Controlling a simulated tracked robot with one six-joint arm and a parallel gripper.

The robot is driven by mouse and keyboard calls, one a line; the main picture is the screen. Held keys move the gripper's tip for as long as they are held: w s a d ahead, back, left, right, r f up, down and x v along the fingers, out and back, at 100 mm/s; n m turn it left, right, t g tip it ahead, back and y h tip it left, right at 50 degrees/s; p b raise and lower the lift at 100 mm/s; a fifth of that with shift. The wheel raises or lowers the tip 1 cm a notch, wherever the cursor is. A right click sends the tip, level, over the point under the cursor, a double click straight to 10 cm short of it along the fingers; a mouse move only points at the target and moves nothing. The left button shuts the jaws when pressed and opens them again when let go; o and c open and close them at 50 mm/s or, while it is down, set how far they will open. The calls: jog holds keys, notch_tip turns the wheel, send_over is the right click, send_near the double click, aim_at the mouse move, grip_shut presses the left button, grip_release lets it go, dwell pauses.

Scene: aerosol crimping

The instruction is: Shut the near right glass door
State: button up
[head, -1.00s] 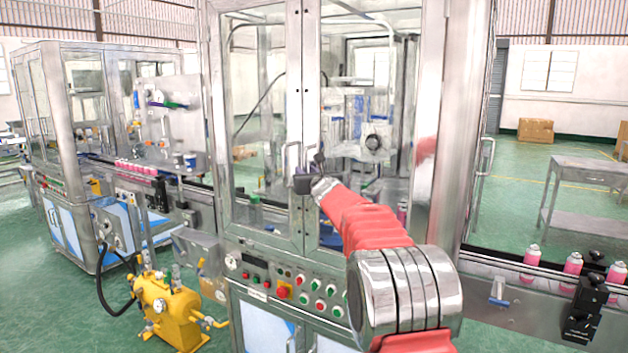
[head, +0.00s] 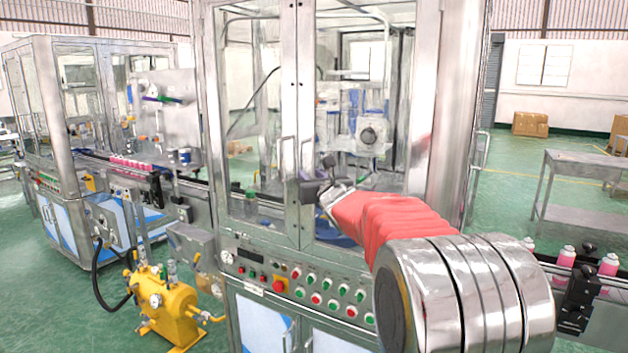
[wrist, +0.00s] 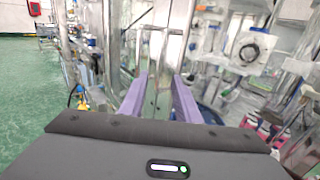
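The near right glass door (head: 398,120) is a metal-framed pane on the right half of the tall cabinet front. It looks flush or nearly flush with the left door (head: 248,110); a small gap cannot be ruled out. The bar handles of both doors are side by side at the middle seam, the right one (head: 307,153) just above my gripper (head: 308,180). My gripper is close to the right door's handle-side edge. In the wrist view its two purple fingers (wrist: 160,80) stand apart with metal frame behind the gap. Whether they touch the door is unclear.
A button panel (head: 300,285) runs below the doors. A yellow pump (head: 168,303) with a hose stands on the floor at left. A conveyor with pink cans (head: 566,258) extends right, and a metal table (head: 580,180) stands behind it. Green floor is open around.

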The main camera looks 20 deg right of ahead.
jog(key=shift+s, duration=1.3)
jog(key=s+a+f+n+g+y, duration=0.4)
jog(key=s+a+f+n, duration=0.4)
jog(key=n, duration=0.4)
jog(key=s+a+f+n+g+y, duration=0.4)
jog(key=s+a+f+n, duration=0.3)
jog(key=s+a+n, duration=0.35)
jog(key=s+f+n+g+h, duration=0.1)
jog(key=s+n, duration=0.3)
jog(key=s, duration=0.5)
jog(key=s+d+f+n+g+h, duration=0.1)
jog(key=s+n, duration=0.4)
jog(key=s, duration=0.5)
jog(key=s+d+f+n+g+h, duration=0.1)
jog(key=s+f+n+h, duration=0.3)
jog(key=s, duration=0.5)
jog(key=shift+s+d+f+n+g+h, duration=0.25)
jog(key=shift+n+g+h, duration=0.15)
jog(key=shift+n+g, duration=0.3)
